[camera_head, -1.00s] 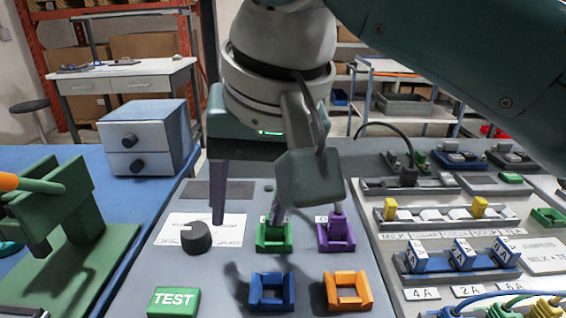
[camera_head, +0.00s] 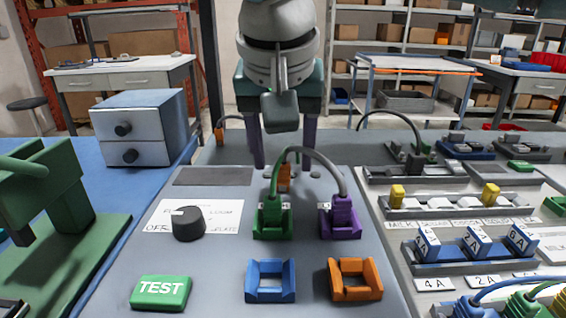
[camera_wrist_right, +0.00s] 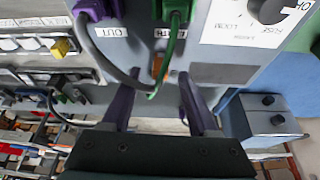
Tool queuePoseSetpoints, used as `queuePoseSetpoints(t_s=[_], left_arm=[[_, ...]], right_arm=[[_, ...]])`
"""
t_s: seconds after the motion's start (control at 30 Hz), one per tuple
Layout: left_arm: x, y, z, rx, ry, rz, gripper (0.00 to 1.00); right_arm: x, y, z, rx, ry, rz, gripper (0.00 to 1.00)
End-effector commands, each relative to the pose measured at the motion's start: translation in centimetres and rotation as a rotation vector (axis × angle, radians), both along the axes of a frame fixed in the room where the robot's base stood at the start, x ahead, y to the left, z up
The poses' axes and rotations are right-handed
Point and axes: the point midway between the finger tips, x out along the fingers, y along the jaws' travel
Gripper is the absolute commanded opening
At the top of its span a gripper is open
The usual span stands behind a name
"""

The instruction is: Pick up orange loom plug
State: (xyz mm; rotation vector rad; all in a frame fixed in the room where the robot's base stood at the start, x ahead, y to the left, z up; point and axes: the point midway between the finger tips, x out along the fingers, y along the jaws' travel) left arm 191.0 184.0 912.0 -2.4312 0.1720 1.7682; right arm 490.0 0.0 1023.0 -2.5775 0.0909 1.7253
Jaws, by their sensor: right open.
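A small orange plug (camera_head: 284,178) stands on the grey panel behind the looped cable, partly hidden by it. The wrist view also shows it as a small orange patch (camera_wrist_right: 157,66), partly behind the cable. My right gripper (camera_head: 283,157) is open and empty, its purple fingers pointing down on either side of the orange plug's line, above or behind it; the exact depth is unclear. In the wrist view its fingers (camera_wrist_right: 156,83) are spread apart. Another orange piece (camera_head: 220,134) with a dark cable stands at the panel's back left. My left gripper is not in view.
Empty blue (camera_head: 270,293) and orange (camera_head: 355,293) holders stand in front. A knob (camera_head: 188,224) and green TEST block (camera_head: 161,292) are left.

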Motion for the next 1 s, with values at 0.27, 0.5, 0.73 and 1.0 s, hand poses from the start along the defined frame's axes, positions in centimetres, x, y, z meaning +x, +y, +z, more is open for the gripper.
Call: queuePoseSetpoints(t_s=[0.27,0.5,0.73,1.0], left_arm=[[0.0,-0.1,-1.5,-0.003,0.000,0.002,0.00],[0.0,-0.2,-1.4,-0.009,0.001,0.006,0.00],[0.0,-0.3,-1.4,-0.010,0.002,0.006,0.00],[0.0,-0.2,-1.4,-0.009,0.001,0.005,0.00]], right_arm=[[1.0,-0.1,-2.5,-0.001,-0.002,-0.001,0.60],[1.1,-0.1,-2.5,0.000,-0.001,0.000,0.60],[1.1,-0.1,-2.5,0.000,-0.001,0.000,0.39],[1.1,-0.1,-2.5,0.000,-0.001,0.000,0.08]])
